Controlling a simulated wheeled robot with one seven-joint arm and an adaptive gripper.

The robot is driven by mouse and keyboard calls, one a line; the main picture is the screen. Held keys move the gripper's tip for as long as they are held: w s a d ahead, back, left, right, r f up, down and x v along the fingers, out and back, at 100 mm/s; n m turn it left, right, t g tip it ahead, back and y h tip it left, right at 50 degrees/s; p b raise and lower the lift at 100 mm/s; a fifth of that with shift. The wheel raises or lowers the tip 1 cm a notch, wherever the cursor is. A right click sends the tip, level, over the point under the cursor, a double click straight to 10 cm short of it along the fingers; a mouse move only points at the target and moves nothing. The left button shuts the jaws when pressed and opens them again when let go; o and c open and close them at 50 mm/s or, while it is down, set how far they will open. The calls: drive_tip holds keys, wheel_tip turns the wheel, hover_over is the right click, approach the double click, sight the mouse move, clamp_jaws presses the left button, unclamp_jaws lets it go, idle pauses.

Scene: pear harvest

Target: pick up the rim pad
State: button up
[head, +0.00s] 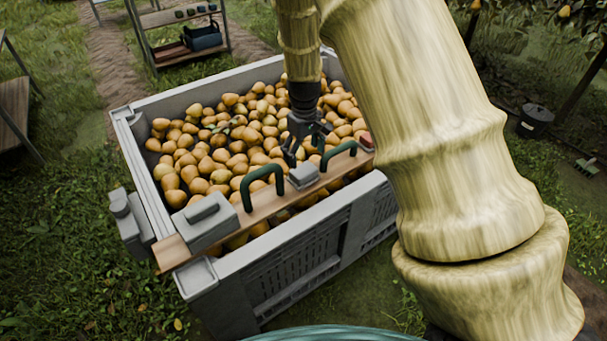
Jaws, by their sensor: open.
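Several grey blocks could be the rim pad, and I cannot tell which one it is. A large grey block with a raised grip (207,222) lies on the left end of a wooden board (262,208). A small grey block (303,175) sits mid-board between two green handles (262,186). Another grey piece (130,222) is at the bin's left corner, outside the wall. My gripper (304,152) points down, open, near the small grey block and the board's far edge. Nothing shows between its fingers. Contact cannot be judged from this view.
A grey bin (300,250) full of pears (215,150) carries the board along its near side. A small red block (366,140) sits at the board's right end. A shelf rack (180,40) stands behind. My arm covers the right of the view.

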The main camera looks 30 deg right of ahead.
sight(304, 170)
wheel_tip(304, 170, down, 2)
drive_tip(key=shift+f, duration=0.1)
drive_tip(key=shift+s+a+f, duration=0.1)
drive_tip(key=shift+a+f, duration=0.05)
drive_tip(key=shift+f, duration=2.4)
drive_tip(key=c, duration=0.8)
